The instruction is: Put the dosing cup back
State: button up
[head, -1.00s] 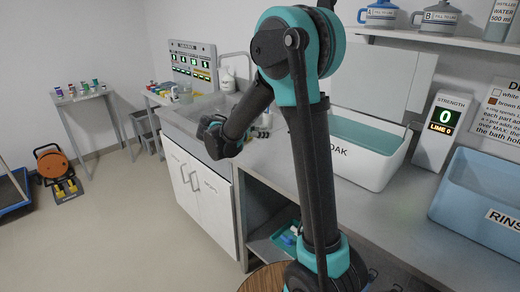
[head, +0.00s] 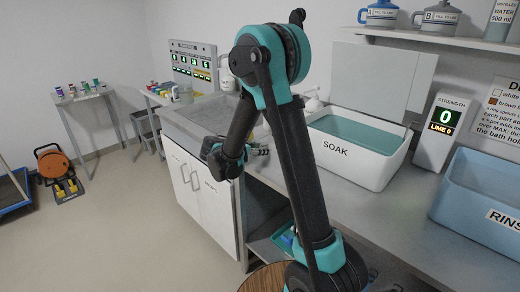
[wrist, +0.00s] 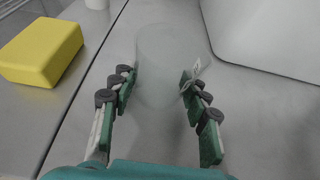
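The dosing cup (wrist: 165,60), a clear frosted cup, is on the grey counter in the wrist view, between the fingers of my gripper (wrist: 158,88). The fingers are apart, one on each side of the cup's near part. I cannot tell whether either pad touches it. A small pale tag with dark marks shows by the right finger. In the head view my gripper (head: 262,151) is at the counter's front edge, left of the SOAK tub (head: 340,172). I cannot make out the cup there.
A yellow block (wrist: 42,50) lies left of the cup. The SOAK tub's pale wall (wrist: 270,35) is close on the right. A sink (head: 205,110) is to the left in the head view. The blue RINSE tub (head: 480,200) and the strength display (head: 440,130) are further right.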

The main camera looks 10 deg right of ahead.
jog(key=o, duration=0.5)
jog(key=shift+c, duration=0.2)
jog(key=shift+r, duration=0.1)
jog(key=v, duration=1.2)
